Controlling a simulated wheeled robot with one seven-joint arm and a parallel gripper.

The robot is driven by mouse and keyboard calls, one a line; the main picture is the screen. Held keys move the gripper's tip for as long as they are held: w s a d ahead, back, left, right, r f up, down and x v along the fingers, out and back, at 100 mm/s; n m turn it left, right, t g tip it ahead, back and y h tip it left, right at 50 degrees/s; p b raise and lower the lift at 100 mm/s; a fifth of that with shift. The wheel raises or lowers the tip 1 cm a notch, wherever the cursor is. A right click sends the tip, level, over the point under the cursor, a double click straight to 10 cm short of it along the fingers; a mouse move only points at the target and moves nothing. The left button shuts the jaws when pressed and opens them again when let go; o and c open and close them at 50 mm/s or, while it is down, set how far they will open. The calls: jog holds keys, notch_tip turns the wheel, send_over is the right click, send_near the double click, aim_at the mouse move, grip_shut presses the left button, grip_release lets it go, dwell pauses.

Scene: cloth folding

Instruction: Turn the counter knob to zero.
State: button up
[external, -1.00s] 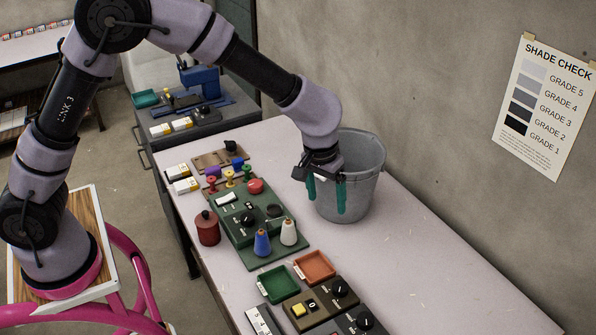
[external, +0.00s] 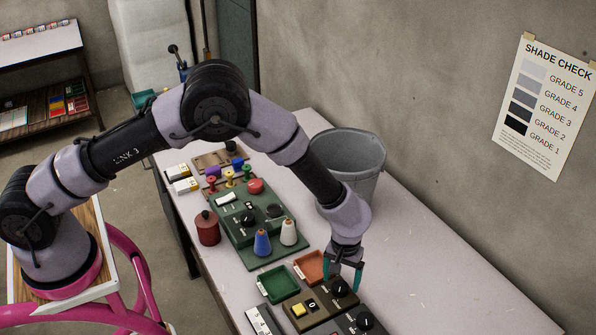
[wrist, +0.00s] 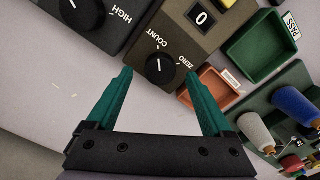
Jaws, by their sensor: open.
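The counter (external: 318,318) is an olive-brown box at the front of the table, with a yellow button and a small display reading 0 (wrist: 202,18). Its black counter knob (wrist: 160,69) sits between the words COUNT and ZERO in the wrist view. The knob's white mark looks turned nearer to COUNT than to ZERO, but it is small. My gripper (external: 343,287) is open, pointing down over the knob end of the box. In the wrist view my gripper (wrist: 157,74) has one teal finger on each side of the knob, with visible gaps. Contact cannot be told.
A dark box with a knob marked HIGH (wrist: 82,14) stands close beside the counter. An orange tray (external: 311,266) and green tray (external: 277,284) lie behind it. Thread cones (external: 288,232) stand farther back. A grey bucket (external: 346,165) is by the wall. The table's right side is clear.

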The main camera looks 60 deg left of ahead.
aim_at(340, 288)
jog(key=shift+f, duration=1.2)
grip_shut()
